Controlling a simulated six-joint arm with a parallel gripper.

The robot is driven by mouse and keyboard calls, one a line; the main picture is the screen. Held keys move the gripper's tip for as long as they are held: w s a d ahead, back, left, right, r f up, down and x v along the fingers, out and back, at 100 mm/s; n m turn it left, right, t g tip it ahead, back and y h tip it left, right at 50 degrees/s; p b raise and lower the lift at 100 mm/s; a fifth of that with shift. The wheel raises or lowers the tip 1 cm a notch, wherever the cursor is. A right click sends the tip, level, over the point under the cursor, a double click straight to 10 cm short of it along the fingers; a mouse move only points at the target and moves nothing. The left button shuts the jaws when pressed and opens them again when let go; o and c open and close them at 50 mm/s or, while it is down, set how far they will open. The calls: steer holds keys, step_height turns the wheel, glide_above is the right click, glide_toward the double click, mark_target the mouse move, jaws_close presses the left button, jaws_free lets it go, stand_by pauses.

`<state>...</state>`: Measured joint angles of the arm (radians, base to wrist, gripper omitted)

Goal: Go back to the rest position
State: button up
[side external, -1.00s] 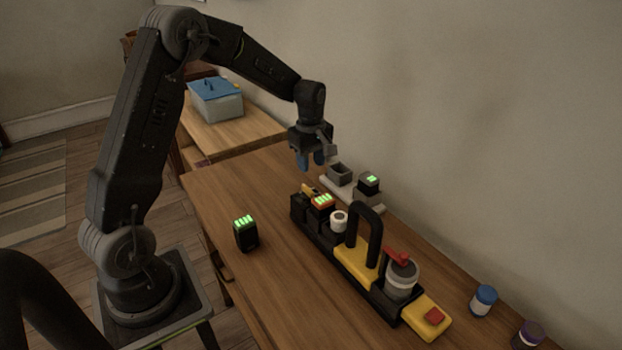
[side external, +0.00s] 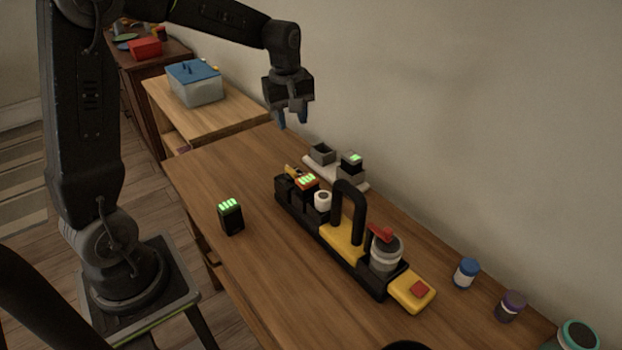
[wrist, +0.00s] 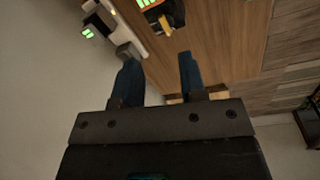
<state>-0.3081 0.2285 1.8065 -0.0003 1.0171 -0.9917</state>
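My gripper (side external: 292,118) hangs fingers down in the air above the far end of the long wooden table (side external: 250,255). In the wrist view my gripper (wrist: 158,72) has its two blue fingers apart with nothing between them. My forearm reaches out from the upper left in the side view. No rest position is marked in view.
A black and yellow caddy (side external: 343,241) with an arched handle stands on the table. A black battery (side external: 231,218) with green lights stands alone on the left. A pale charger (side external: 335,178) by the wall has one empty and one filled slot. Blue (side external: 466,273) and purple (side external: 510,306) jars stand right.

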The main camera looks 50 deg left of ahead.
steer(key=s+d+r+m+t, duration=0.2)
steer(key=s+d+m, duration=0.4)
steer(key=s, duration=0.4)
steer(key=s+d+r+m+t, duration=0.2)
steer(key=s+d+r+m, duration=0.1)
steer(key=s+d+m, duration=0.3)
steer(key=s+m, duration=0.2)
steer(key=s, duration=0.2)
steer(key=shift+s+d+r+m+t, duration=0.25)
steer(key=shift+d+r+m+t, duration=0.05)
steer(key=shift+d+m, duration=0.1)
